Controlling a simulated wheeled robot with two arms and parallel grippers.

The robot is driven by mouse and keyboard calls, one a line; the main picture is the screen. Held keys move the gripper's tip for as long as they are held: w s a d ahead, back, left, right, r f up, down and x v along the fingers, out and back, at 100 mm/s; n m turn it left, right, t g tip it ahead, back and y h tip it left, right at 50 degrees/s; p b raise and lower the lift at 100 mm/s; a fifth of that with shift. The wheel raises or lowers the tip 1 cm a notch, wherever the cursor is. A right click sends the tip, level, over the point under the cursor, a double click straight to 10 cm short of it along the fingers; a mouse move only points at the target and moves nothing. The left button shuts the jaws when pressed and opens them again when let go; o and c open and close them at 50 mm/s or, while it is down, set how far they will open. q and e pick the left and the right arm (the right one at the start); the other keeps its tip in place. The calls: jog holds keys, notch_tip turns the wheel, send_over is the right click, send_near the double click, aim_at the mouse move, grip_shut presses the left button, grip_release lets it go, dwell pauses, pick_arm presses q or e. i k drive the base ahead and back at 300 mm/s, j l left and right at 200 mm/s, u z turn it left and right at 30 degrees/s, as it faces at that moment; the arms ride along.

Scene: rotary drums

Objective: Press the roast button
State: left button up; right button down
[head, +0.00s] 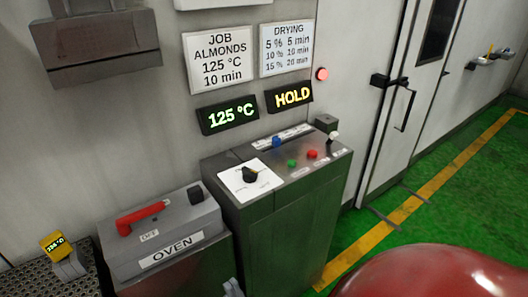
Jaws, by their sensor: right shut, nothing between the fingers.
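The control console (278,220) is a grey-green cabinet with a sloped top. On it are a black pointer knob (250,175) on a white plate, a blue control (276,141), a green button (291,163), a red button (312,154) and a white-tipped control (333,137). Their small labels are too blurred to read, so I cannot tell which is the roast button. My right gripper (232,288) shows only as a small grey piece at the bottom edge, in front of and below the console top, touching no button. It is shut and empty. My left gripper is not in view.
An OVEN box (165,242) with a red handle (141,217) stands left of the console. Displays above read 125 °C (229,115) and HOLD (291,96). A red lamp (322,74) is on the wall. A glossy red rounded surface fills the bottom right. Green floor is clear at right.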

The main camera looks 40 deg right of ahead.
aim_at(292, 163)
jog(key=l+u, duration=0.2)
jog(key=l, duration=1.25)
jog(key=k+l+u, duration=0.2)
jog(key=l, duration=1.2)
jog(key=i+l, duration=0.05)
jog(key=i, duration=0.1)
